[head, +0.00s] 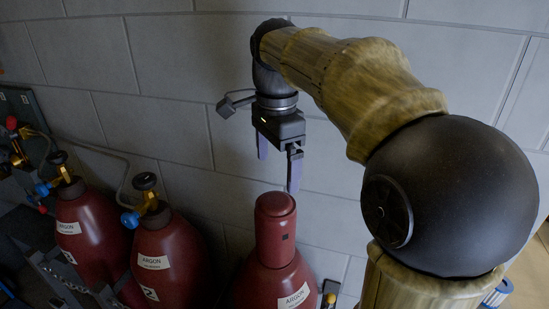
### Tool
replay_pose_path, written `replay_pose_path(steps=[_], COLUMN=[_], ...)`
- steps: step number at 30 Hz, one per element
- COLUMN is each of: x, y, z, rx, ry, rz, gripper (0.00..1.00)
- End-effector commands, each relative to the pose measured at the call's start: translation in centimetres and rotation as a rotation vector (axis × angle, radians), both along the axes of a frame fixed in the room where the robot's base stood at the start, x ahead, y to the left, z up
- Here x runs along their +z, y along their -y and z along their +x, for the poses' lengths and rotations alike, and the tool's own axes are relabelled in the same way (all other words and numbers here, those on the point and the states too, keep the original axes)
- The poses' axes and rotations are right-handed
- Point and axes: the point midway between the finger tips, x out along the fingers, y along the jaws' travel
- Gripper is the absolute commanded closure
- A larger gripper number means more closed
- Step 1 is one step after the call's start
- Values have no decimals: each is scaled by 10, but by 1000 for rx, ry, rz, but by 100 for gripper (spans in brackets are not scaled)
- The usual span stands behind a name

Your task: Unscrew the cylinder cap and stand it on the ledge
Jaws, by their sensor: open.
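The cylinder cap (275,228) is a dark red, round-topped cap. It sits upright on top of the red argon cylinder (272,287) at the bottom middle of the head view. My gripper (278,172) points down above the cap, with its two fingers apart and nothing between them. The fingertips look close to the cap's top and slightly higher in the picture; the right fingertip comes down near the cap's upper right edge. I cannot tell how far apart they are in depth. No ledge can be made out with certainty.
Two more red argon cylinders (83,232) (163,262) with valves and blue fittings stand to the left. A hose runs along the grey block wall (170,80) behind. A dark rack with chain (62,283) is at lower left. The wall area above the cylinders is free.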

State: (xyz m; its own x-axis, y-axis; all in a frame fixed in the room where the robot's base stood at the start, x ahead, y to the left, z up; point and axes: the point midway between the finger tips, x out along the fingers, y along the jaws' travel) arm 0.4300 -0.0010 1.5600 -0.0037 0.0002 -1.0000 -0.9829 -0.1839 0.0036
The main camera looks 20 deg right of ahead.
Motion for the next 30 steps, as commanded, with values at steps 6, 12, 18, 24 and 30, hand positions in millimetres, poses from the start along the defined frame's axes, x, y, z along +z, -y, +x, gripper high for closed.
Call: replay_pose_path(steps=[6, 12, 18, 24, 30], x=[-5, -21, -40, -59, -77], y=[-4, 0, 2, 1, 0], z=[0, 0, 0, -1, -1], rx=[10, 0, -4, -2, 0], ry=[0, 0, 0, 0, 1], rz=[0, 0, 0, 0, 0], gripper=[2, 2, 2, 2, 2])
